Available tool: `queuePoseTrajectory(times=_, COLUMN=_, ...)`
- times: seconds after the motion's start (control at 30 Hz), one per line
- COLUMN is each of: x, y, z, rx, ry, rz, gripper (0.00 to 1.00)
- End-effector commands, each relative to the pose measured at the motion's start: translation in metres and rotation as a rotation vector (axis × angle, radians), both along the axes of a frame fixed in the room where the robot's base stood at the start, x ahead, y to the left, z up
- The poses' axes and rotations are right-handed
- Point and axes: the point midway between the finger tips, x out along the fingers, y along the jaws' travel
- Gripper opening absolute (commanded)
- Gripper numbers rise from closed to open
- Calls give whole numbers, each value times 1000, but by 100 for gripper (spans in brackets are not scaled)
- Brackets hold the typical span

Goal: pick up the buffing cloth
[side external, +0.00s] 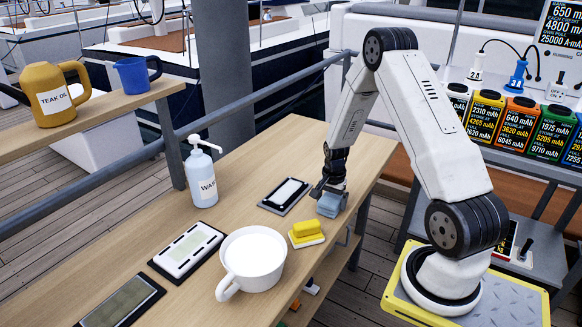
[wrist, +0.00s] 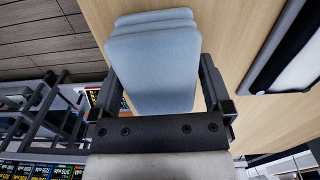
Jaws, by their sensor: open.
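A light blue folded cloth (side external: 329,207), which looks like the buffing cloth, lies on the wooden bench near its right edge. In the wrist view the blue cloth (wrist: 153,60) fills the space between my fingers, its layers stacked. My gripper (side external: 331,188) is over the cloth from above, pointing down. In the wrist view my gripper (wrist: 158,72) is open, with one finger on each side of the cloth. I cannot tell whether either finger touches it.
A yellow sponge-like block (side external: 307,233) lies close by, toward the viewer. A dark-framed white pad (side external: 285,194) is just left of the cloth.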

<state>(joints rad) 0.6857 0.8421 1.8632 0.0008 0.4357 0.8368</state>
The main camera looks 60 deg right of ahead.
Motion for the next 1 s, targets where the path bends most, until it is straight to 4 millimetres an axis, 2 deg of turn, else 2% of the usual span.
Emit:
queuePoseTrajectory(times=0.03, x=0, y=0, z=0, rx=0, ry=0, rz=0, gripper=100)
queuePoseTrajectory(times=0.07, x=0, y=0, z=0, rx=0, ry=0, rz=0, gripper=94)
queuePoseTrajectory(times=0.1, x=0, y=0, z=0, rx=0, ry=0, rz=0, gripper=81)
queuePoseTrajectory(times=0.27, x=0, y=0, z=0, rx=0, ry=0, rz=0, gripper=30)
queuePoseTrajectory(times=0.67, x=0, y=0, z=3, rx=0, ry=0, rz=0, gripper=30)
queuePoseTrajectory(times=0.87, x=0, y=0, z=15, rx=-1, ry=-1, rz=0, gripper=30)
queuePoseTrajectory(times=1.0, x=1, y=0, z=30, rx=-2, ry=-2, rz=0, gripper=30)
